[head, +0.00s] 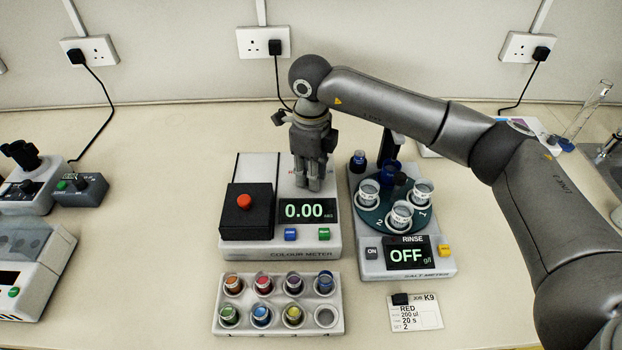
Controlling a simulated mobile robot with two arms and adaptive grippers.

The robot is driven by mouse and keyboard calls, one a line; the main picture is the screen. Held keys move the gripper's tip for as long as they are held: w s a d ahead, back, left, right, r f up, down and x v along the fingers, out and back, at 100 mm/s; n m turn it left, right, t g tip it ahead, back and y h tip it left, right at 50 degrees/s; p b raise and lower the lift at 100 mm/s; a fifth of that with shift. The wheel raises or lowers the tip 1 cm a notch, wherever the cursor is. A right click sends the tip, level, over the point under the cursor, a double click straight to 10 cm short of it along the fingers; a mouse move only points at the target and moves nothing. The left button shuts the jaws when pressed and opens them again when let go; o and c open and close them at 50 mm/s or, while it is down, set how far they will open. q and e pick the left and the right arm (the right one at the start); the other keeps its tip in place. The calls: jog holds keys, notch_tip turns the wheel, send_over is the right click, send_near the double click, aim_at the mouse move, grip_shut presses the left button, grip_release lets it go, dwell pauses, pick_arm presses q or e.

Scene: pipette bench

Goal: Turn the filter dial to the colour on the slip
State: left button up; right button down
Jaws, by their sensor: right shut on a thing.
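The slip (416,313) lies on the bench at the front right and reads JOB K9, RED, 200 ul, 20 s, SET 2. A small black block sits at its upper left. The colour meter (290,254) stands mid-bench, its display showing 0.00. My right gripper (314,186) points down onto the meter's top, just behind the display, with its fingers shut on the filter dial. The fingers hide the dial, so its set colour cannot be seen. My left gripper is out of view.
A black box with a red knob (244,201) sits on the meter's left half. The salt meter (363,264), reading OFF, stands close on the right with cups on its carousel. A rack (276,331) of coloured pots is in front.

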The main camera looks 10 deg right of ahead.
jog(key=shift+n, duration=0.3)
jog(key=c, duration=1.2)
grip_release()
notch_tip(320, 180, up, 12)
jog(key=shift+r, duration=0.1)
